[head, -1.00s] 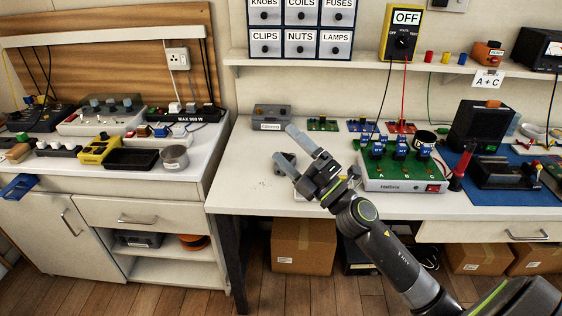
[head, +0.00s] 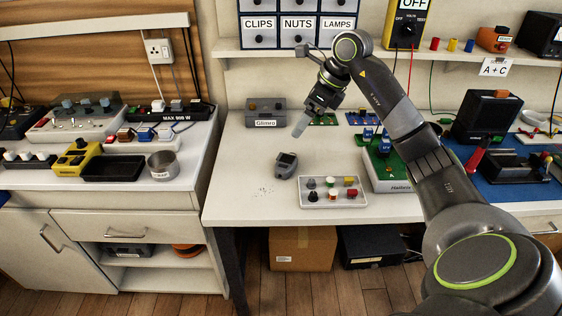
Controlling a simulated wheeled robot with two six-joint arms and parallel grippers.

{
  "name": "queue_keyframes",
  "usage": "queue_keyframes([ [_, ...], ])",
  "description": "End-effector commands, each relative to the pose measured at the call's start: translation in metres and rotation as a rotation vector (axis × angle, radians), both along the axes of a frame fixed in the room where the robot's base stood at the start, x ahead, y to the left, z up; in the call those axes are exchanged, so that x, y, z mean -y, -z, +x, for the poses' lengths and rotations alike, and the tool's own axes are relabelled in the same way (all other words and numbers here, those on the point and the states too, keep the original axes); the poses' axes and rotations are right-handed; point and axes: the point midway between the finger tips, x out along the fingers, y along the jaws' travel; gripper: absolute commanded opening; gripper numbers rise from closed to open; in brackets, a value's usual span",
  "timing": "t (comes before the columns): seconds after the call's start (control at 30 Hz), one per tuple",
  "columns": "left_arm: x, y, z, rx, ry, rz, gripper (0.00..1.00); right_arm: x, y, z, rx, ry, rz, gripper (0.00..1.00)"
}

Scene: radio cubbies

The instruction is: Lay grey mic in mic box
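A small dark grey handheld piece (head: 287,164), which looks like the grey mic, lies on the white bench left of the parts tray. No box that I can clearly name as the mic box shows. My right gripper (head: 300,124) hangs above the bench, pointing down and left, behind the grey piece in the picture and apart from it. Only one finger shows clearly, so its opening cannot be told. Nothing is seen in it. My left gripper is not in view.
A white tray (head: 333,199) with several coloured knobs sits at the bench front. A grey Glimro unit (head: 265,119) stands at the back. A green board (head: 382,168) is partly behind my arm. The left counter holds a black tray (head: 113,168) and a round tin (head: 162,165).

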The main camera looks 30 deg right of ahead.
Motion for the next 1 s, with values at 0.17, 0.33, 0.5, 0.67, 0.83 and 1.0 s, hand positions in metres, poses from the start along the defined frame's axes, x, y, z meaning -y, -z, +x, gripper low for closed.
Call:
queue_keyframes([
  [0.17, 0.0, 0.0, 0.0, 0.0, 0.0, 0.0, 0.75, 0.012, 0.002, -0.002, -0.036, 0.022, -0.049, 0.87],
  [0.33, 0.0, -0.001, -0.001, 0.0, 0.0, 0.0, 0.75, 0.004, 0.033, 0.008, -0.039, 0.02, -0.046, 0.87],
  [0.5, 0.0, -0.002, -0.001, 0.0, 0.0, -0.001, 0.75, -0.005, 0.068, 0.019, -0.04, 0.021, -0.046, 0.87],
  [0.67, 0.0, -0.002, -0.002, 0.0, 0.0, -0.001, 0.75, -0.011, 0.094, 0.028, -0.037, 0.021, -0.047, 0.87],
  [0.83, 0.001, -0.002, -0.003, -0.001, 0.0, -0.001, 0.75, -0.013, 0.107, 0.032, -0.036, 0.021, -0.049, 0.87],
  [1.0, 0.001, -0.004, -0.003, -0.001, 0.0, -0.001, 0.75, -0.015, 0.116, 0.034, -0.036, 0.02, -0.048, 0.87],
])
